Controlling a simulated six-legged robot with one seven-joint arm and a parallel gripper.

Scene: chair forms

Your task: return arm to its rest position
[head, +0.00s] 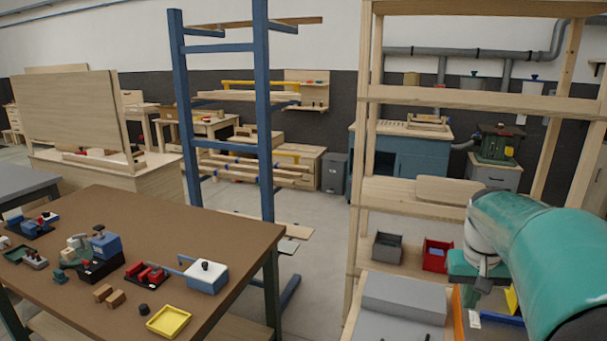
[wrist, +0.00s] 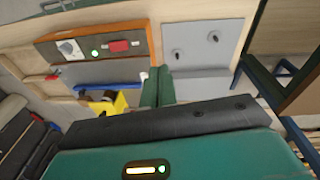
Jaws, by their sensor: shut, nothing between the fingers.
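My teal arm (head: 545,262) reaches in from the right edge of the head view, in front of the wooden shelf rack (head: 480,101). My gripper (head: 471,296) hangs at its end, low beside the rack and partly hidden by the arm. In the wrist view the two green fingers (wrist: 158,84) lie together, shut and empty. Beyond them are an orange-edged box (wrist: 98,48) with a red switch and a green light, and a grey panel (wrist: 204,60) with two dark knobs. I cannot tell whether the fingers touch anything.
A brown-topped table (head: 200,232) with small fixtures and a yellow tray (head: 169,321) stands at left. A blue upright frame (head: 264,130) stands behind it. A grey bin (head: 387,250) and a red bin (head: 436,256) sit on a lower shelf. Floor shows between table and rack.

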